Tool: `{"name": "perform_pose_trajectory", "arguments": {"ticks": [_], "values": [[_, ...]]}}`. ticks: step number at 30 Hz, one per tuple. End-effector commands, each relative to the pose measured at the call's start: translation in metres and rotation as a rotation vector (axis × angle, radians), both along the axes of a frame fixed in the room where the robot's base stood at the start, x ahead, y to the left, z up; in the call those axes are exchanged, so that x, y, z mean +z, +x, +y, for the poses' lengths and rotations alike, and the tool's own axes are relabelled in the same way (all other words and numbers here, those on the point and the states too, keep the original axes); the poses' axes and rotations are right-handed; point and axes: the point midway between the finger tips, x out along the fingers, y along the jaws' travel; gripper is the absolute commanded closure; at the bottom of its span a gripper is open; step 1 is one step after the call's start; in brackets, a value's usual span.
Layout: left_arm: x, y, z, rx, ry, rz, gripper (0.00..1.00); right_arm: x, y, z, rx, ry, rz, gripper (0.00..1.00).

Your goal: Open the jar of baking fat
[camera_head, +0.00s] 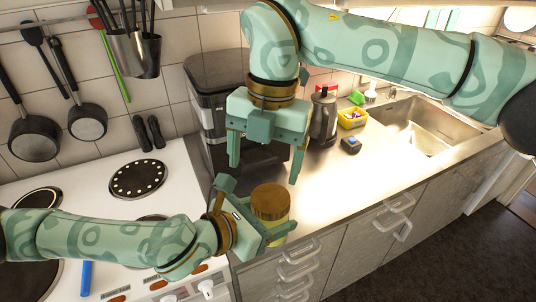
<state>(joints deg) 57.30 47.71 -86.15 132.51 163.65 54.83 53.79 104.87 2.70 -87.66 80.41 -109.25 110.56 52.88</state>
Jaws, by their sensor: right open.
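The jar of baking fat (275,226) has a yellowish body and a brownish-gold lid (270,201), which is on it. It is upright near the counter's front edge; whether it touches the counter is hard to tell. My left gripper (262,222) comes in from the left and is shut on the jar's body, one finger in front; the far finger's tip is hidden behind the jar. My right gripper (267,168) is open and empty, pointing down above and behind the lid in the picture, apart from it.
The white cooker (110,205) with dark hotplates is at the left. A dark coffee machine (215,80) stands behind my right gripper. A kettle (324,118), yellow tub (352,117) and sink (425,125) are further right. The counter (345,172) right of the jar is clear.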

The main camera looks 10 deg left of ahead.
Motion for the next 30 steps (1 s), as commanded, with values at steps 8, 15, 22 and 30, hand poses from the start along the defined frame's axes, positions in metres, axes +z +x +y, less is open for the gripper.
{"name": "perform_pose_trajectory", "arguments": {"ticks": [8,15,22,30], "values": [[0.001,0.0,0.0,0.0,-0.001,-0.002,1.0,-0.014,-0.001,-0.008,-0.016,-0.099,-0.074,0.19],[0.001,0.0,0.0,0.0,-0.001,-0.002,1.0,-0.055,-0.001,-0.008,-0.017,-0.094,-0.072,0.19],[0.001,0.0,0.0,0.0,-0.001,-0.002,1.0,-0.073,-0.001,-0.008,-0.017,-0.094,-0.074,0.19],[0.001,0.0,0.0,0.0,-0.001,-0.002,1.0,-0.074,-0.001,-0.008,-0.017,-0.093,-0.075,0.27]]}}
